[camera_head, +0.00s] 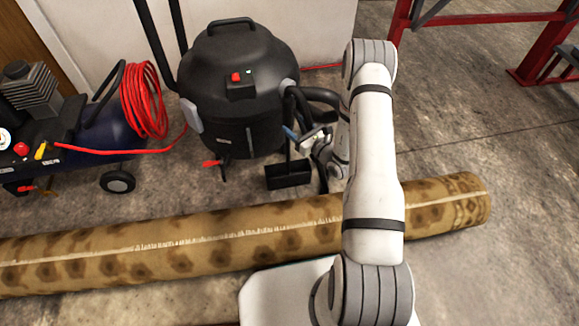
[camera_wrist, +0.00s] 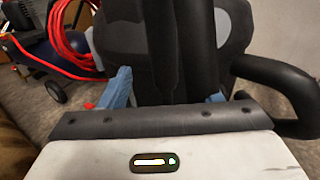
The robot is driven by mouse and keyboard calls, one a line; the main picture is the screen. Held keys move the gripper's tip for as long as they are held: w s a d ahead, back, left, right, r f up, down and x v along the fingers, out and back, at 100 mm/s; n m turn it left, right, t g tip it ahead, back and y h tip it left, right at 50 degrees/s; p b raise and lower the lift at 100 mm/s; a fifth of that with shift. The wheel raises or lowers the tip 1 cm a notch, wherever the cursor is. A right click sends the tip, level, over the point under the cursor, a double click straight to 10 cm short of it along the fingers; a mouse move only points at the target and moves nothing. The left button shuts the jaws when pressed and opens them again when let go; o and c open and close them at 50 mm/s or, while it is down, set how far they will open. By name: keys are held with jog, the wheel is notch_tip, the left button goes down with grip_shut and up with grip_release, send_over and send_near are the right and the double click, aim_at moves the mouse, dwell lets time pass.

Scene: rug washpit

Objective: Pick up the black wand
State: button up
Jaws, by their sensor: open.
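The black wand (camera_head: 288,154) stands upright in front of the vacuum, with a wide flat black head (camera_head: 288,175) on the floor. My gripper (camera_head: 298,136) is at the wand's upper part, its blue fingers open. In the wrist view, my gripper (camera_wrist: 167,88) has one blue finger on each side of the dark upright wand (camera_wrist: 166,45). The fingers are apart from each other, and I cannot tell whether either touches the wand. The lower wand is hidden in the wrist view by my gripper's body.
The black vacuum (camera_head: 232,110) stands right behind the wand, and its hose (camera_wrist: 275,85) curves close at the right. A compressor (camera_head: 85,130) with a coiled red hose (camera_head: 143,100) is at the left. A rolled rug (camera_head: 180,245) lies across the front. A red steel frame (camera_head: 480,20) is at the back right.

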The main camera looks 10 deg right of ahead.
aim_at(284, 114)
jog(key=b+x, duration=0.1)
jog(key=x, duration=0.2)
jog(key=b+x, duration=0.2)
jog(key=x, duration=0.1)
jog(key=shift+w+f, duration=0.15)
jog(key=shift+w, duration=0.35)
jog(key=shift+w+a, duration=0.1)
jog(key=shift+w, duration=0.2)
jog(key=shift+c, duration=0.6)
jog(key=c, duration=1)
jog(key=shift+o, duration=0.2)
